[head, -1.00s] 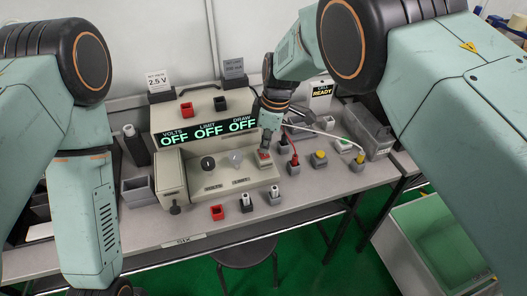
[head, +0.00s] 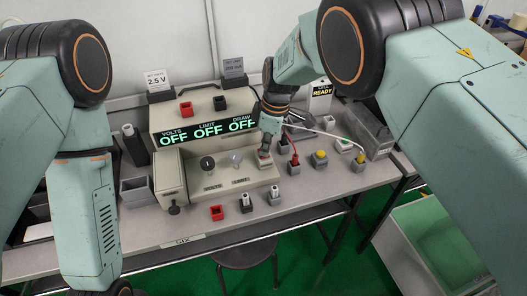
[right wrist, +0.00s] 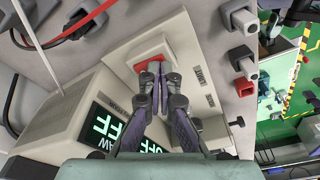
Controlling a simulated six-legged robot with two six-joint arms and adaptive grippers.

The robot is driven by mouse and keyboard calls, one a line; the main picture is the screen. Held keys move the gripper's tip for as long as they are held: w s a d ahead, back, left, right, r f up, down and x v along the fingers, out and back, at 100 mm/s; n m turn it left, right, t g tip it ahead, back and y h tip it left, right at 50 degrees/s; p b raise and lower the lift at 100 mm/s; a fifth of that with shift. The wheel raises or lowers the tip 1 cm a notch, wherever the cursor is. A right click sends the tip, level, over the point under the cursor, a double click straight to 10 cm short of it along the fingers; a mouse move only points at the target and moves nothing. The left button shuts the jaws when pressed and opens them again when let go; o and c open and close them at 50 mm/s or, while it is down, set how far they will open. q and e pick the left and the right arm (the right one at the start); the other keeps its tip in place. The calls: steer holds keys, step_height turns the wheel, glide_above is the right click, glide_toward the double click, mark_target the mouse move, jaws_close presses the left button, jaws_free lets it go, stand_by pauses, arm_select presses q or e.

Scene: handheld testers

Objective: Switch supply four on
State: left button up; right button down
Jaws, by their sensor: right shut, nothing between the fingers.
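The bench power supply (head: 215,181) has a dark display (head: 208,131) reading OFF under VOLTS, LIMIT and DRAW. The bench-edge label (head: 190,240) appears to read SIX. In the right wrist view a red rocker switch (right wrist: 198,72) sits in a pale raised frame (right wrist: 156,47) on the panel. My right gripper (head: 264,157) is shut and empty, with its fingertips over this switch; they hide part of it. I cannot tell whether they touch it. My left arm hangs at the left; its gripper is out of frame.
Two knobs (head: 207,163) stand left of the switch. Red and yellow plugs (head: 320,158) with cables lie to the right. Small red, black and white holders (head: 217,212) line the front. A grey bin (head: 137,190) stands left.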

steer(key=shift+f, duration=0.15)
step_height(320, 180, up, 7)
steer(key=p, duration=0.6)
steer(key=shift+p, duration=0.3)
stand_by(0.5)
